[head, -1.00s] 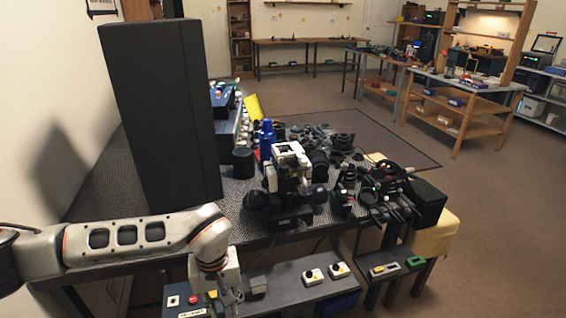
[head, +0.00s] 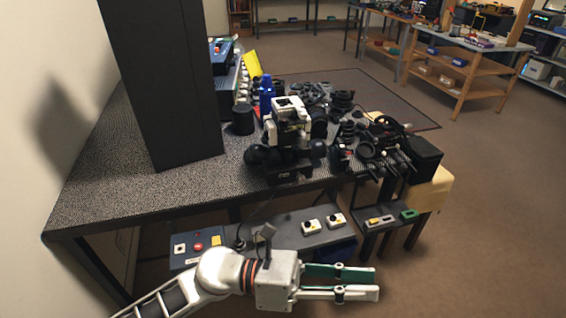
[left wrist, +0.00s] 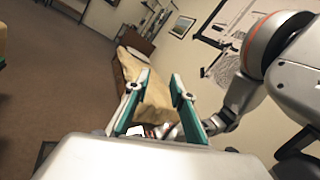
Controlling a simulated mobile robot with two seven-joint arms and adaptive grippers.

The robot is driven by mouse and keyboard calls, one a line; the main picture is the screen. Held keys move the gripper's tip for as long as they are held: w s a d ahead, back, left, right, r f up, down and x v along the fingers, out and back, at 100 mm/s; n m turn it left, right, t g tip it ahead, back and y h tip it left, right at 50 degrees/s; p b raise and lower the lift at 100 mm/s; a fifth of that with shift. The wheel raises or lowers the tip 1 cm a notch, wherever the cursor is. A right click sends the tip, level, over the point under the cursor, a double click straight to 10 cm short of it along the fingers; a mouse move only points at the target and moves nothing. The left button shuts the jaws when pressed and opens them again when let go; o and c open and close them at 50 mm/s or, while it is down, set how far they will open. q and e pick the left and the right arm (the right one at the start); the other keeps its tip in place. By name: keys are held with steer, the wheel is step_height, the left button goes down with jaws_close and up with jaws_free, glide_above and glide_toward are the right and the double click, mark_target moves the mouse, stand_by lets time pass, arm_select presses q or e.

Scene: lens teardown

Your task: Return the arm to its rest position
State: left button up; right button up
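My left gripper (head: 376,284) is low in the head view, in front of the table and the low bench. Its two fingers point right and are parallel with a gap between them. In the left wrist view the same gripper (left wrist: 160,76) shows its teal fingers apart, with nothing held between them. Floor, wall and a tan-covered piece of furniture (left wrist: 145,80) lie beyond the fingers. White arm links of mine fill the right of that view. I do not make out my right gripper in either view.
The dark table (head: 120,195) carries a tall black panel (head: 160,85), a black-and-white device (head: 288,130), a blue bottle (head: 266,95) and many dark parts. A low bench (head: 275,230) with button boxes is close behind the left gripper. Floor to the right is open.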

arm_select(q)
steer(key=w+a+n+t, duration=0.3)
steer(key=w+n+t, duration=0.25)
steer(key=n, duration=0.35)
steer(key=w+a+n+t, duration=0.4)
steer(key=n+t, duration=0.3)
steer(key=n, duration=0.2)
steer(key=w+a+f+n+t+y, duration=0.3)
steer(key=a+f+n+t+y, duration=0.3)
steer(key=a+f+n+y, duration=0.7)
steer(key=s+a+f+n+g+y, duration=0.1)
steer(key=s+a+f+n+g, duration=0.1)
steer(key=s+a+f+n, duration=0.4)
steer(key=s+a+f+n+g+y, duration=0.2)
steer(key=s+a+f+n, duration=0.4)
steer(key=f+n, duration=0.3)
step_height(320, 180, down, 4)
steer(key=shift+s+a+f+n+g+y, duration=0.1)
steer(key=shift+s+a+n+g+y, duration=0.3)
steer(key=shift+g, duration=0.35)
steer(key=shift+o, duration=0.2)
steer(key=shift+w, duration=0.15)
